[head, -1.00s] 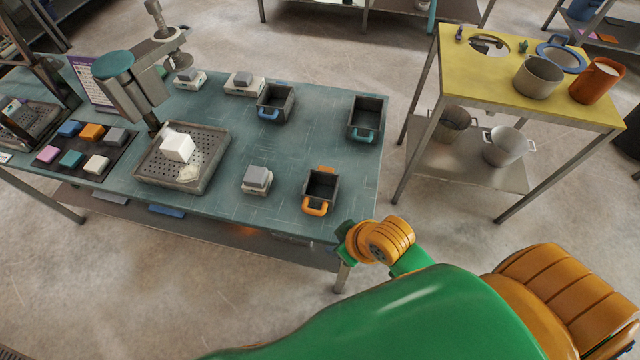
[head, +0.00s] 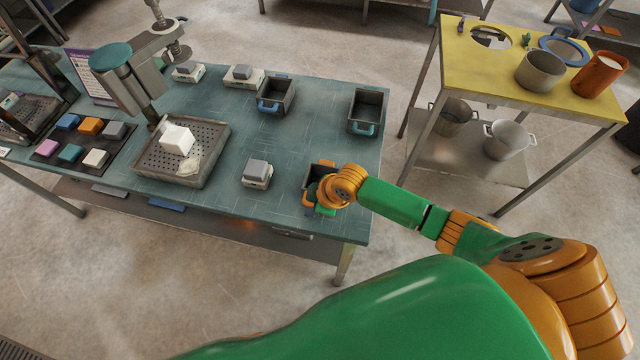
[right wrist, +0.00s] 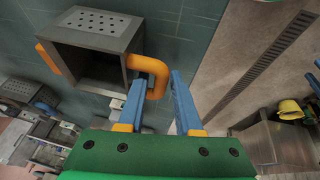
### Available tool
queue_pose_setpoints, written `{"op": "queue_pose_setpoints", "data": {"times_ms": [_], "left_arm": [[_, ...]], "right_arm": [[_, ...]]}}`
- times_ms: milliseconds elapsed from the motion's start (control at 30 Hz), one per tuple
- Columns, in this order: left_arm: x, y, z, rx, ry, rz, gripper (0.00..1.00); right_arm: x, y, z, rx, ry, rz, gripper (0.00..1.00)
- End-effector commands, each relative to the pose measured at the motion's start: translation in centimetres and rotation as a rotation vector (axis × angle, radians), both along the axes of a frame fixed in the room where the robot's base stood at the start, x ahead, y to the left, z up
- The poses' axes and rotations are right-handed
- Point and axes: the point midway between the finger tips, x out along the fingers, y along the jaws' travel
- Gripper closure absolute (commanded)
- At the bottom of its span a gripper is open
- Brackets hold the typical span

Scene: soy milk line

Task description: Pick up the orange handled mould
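The orange-handled mould (head: 321,170) is a dark metal box at the front right of the teal table, partly hidden by my right gripper (head: 318,203) in the head view. In the right wrist view the mould (right wrist: 100,42) is at the upper left. Its orange handle (right wrist: 152,64) bends out towards the fingers. My right gripper (right wrist: 158,80) is open, with one blue finger on each side of the handle's outer part. I cannot tell whether either finger touches it. My left gripper is not in view.
A blue-handled mould (head: 289,97) and another mould (head: 368,108) stand farther back. A grey-topped block (head: 257,172) is left of the orange-handled mould. A perforated tray (head: 205,165) holds a white block. A yellow-topped table (head: 465,75) with pots stands right.

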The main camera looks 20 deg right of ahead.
Motion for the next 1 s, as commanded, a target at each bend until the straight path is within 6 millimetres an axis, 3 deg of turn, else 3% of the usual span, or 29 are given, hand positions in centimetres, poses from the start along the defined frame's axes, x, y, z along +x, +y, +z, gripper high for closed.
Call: {"op": "queue_pose_setpoints", "data": {"times_ms": [167,267,300,767,900,1000], "left_arm": [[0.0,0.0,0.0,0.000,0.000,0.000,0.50],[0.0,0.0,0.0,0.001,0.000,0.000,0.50],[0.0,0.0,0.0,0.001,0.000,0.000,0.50],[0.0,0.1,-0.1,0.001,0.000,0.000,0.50],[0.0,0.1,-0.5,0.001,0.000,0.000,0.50],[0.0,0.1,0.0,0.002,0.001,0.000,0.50]], "right_arm": [[0.0,0.0,0.0,0.000,0.000,0.000,0.69],[0.0,0.0,0.0,0.000,0.000,0.000,0.96],[0.0,0.0,0.0,0.000,0.000,0.000,1.00],[0.1,0.0,0.6,0.002,-0.003,0.000,1.00],[0.2,0.0,2.9,0.002,-0.007,0.002,1.00],[-1.0,1.8,5.7,0.006,-0.006,0.006,1.00]]}}
